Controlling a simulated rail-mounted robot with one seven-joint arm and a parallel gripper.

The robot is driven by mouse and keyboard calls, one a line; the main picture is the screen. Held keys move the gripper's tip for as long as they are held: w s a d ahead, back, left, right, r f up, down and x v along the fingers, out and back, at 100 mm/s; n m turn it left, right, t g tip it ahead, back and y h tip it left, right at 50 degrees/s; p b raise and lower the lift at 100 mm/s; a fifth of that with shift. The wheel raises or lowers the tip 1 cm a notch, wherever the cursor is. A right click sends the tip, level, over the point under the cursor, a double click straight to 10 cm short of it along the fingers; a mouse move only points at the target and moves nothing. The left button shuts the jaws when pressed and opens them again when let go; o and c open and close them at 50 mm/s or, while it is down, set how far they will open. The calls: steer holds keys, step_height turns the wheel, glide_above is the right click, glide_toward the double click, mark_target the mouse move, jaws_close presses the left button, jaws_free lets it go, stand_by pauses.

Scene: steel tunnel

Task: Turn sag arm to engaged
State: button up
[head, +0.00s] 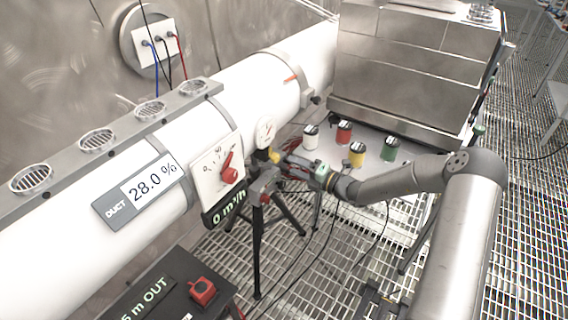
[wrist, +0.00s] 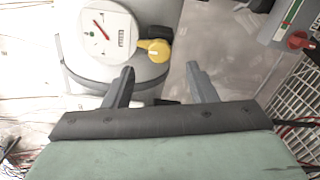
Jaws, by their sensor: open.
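No part carries a readable "sag arm" label, so I cannot tell for certain which part it is. A yellow knob (head: 274,156) sits beside a round white gauge (head: 265,131) on the duct. The wrist view shows this yellow knob (wrist: 154,49) just beyond the fingertips, and the gauge (wrist: 103,32) with its red needle at upper left. My gripper (head: 283,158) is close to the knob; in the wrist view my gripper (wrist: 161,69) is open, with nothing visibly held between its fingers. Contact with the knob is not visible.
A red pointer knob (head: 230,170) is on a white dial plate left of the gauge. The white duct (head: 80,250) runs along the wall. Several coloured canisters (head: 357,154) stand on a table behind my arm. A black tripod (head: 258,240) stands below.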

steer(key=v, duration=1)
steer(key=shift+s+d+b, duration=0.25)
steer(key=shift+b, duration=0.2)
steer(key=shift+f, duration=0.1)
steer(key=s+a+r+n+g+h, duration=0.25)
steer(key=s+n+g, duration=0.25)
steer(key=s+n, duration=0.35)
steer(key=s+a+r+n+g+h, duration=0.2)
steer(key=s+a+n+g, duration=0.25)
steer(key=s+n, duration=0.45)
steer(key=s+d+r+n+h, duration=0.3)
steer(key=s+d+n+h, duration=0.2)
steer(key=s+n, duration=0.3)
steer(key=s+d+r+n+h, duration=0.2)
steer(key=s+d+n+h, duration=0.3)
steer(key=s+n, duration=0.4)
steer(key=n+h, duration=0.1)
steer(key=n, duration=0.4)
steer(key=shift+r+t, duration=0.35)
steer(key=shift+r, duration=0.05)
steer(key=shift+d, duration=0.1)
